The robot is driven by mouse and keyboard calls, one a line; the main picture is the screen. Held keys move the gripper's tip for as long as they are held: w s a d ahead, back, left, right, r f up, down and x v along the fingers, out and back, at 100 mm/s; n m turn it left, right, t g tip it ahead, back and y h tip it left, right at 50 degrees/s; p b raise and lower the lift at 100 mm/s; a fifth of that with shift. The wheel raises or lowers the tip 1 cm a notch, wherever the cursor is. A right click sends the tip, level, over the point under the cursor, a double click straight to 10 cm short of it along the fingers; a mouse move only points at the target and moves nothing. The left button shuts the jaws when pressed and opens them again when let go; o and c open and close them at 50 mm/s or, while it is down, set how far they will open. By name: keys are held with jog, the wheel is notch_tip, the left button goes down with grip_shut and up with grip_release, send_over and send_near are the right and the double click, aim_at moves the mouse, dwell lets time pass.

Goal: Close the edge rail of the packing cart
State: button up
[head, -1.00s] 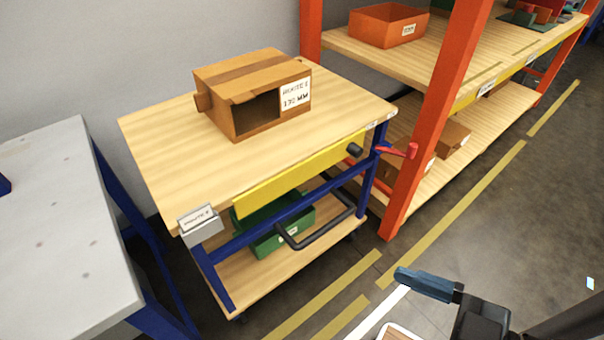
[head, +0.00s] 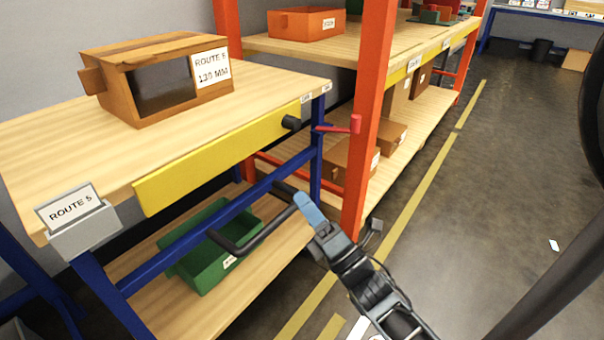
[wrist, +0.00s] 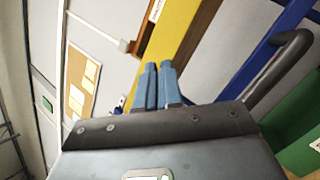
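The packing cart (head: 285,82) stands at the left with a light wooden top. Its edge rail, a long yellow board (head: 215,160), hangs along the front side below the top's edge. A black knob (head: 291,123) sits at the rail's right end. A red handle (head: 345,125) sticks out near the cart's right corner post. My gripper (head: 306,203) is in front of the cart, low by the black push handle (head: 240,243), apart from the rail. In the wrist view its blue fingertips (wrist: 158,66) are together and empty, with the yellow rail (wrist: 180,35) beyond.
A green bin (head: 205,265) is on the lower shelf. An orange-framed rack (head: 369,120) stands close at the cart's right. The floor to the right is open.

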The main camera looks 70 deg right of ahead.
jog(key=d+f+n+b, duration=0.1)
jog(key=d+n, duration=0.1)
jog(key=d, duration=0.1)
jog(key=d+f+n+t+h+b, duration=0.1)
jog(key=d+n+b, duration=0.1)
jog(key=d+n, duration=0.1)
jog(key=d+f+n+b, duration=0.2)
jog(key=d, duration=0.3)
jog(key=shift+t+h, duration=0.3)
jog(key=shift+h, duration=0.1)
grip_shut()
jog(key=w+d+r+n, duration=0.1)
jog(key=w+d+r, duration=0.3)
jog(key=w+r, duration=0.2)
jog(key=shift+d+r+b, duration=0.2)
jog(key=shift+r+b, duration=0.2)
jog(key=shift+r, duration=0.25)
jog(key=shift+w, duration=0.1)
notch_tip(320, 180, up, 7)
jog(key=p, duration=0.2)
jog(key=shift+f, duration=0.1)
